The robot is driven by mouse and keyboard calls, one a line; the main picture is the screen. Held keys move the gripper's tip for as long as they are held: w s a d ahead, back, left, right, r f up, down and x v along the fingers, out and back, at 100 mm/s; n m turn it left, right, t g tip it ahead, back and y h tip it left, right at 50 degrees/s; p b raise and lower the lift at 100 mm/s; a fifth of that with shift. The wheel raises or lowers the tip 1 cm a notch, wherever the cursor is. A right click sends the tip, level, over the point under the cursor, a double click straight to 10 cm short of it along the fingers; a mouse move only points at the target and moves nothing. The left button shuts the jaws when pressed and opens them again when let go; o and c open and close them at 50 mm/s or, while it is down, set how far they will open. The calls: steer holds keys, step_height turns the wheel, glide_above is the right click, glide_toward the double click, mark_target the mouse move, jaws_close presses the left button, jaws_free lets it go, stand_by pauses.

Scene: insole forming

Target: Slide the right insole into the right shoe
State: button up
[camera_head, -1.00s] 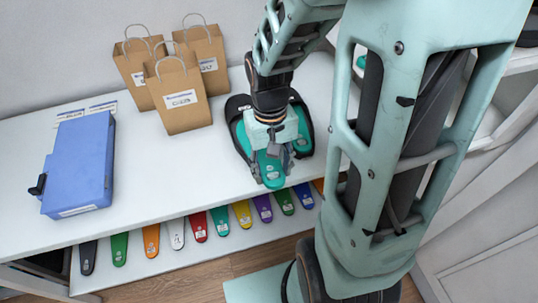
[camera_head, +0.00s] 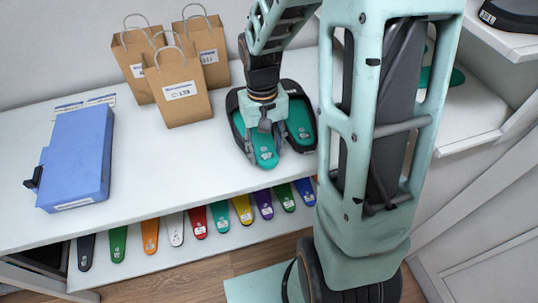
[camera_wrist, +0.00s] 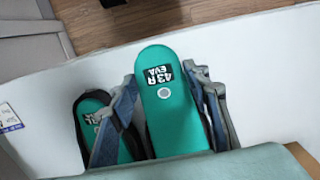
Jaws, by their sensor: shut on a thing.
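My gripper (camera_head: 265,140) is shut on a teal insole (camera_head: 266,160), one finger along each side. In the wrist view the insole (camera_wrist: 165,62) is marked "43 R EVA". Its rounded near end sticks out past the front of a dark shoe (camera_head: 238,128), the left of the pair in the head view. Its other end lies over or inside that shoe, hidden by my gripper. The other dark shoe (camera_head: 312,125) stands right beside it with a teal insole (camera_head: 299,124) inside. That second insole also shows at left in the wrist view (camera_wrist: 95,115).
Three paper bags (camera_head: 178,97) stand at the back of the white table (camera_head: 150,190). A blue box (camera_head: 78,160) lies at the left. Several coloured insoles (camera_head: 198,222) lie on a shelf below the front edge. The table is clear between box and shoes.

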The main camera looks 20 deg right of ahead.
mark_target(259, 138)
steer(key=shift+w+f+b, duration=0.15)
steer(key=shift+w+f, duration=0.05)
steer(key=shift+w, duration=0.85)
steer(key=shift+w+f+b, duration=0.1)
steer(key=shift+w+f, duration=0.1)
steer(key=shift+w, duration=0.8)
steer(key=shift+w+f+b, duration=0.15)
steer(key=shift+w+f, duration=0.05)
steer(key=shift+w, duration=0.85)
steer(key=o, duration=1)
steer(key=r, duration=1.2)
steer(key=shift+w+a, duration=0.1)
steer(key=shift+w, duration=0.25)
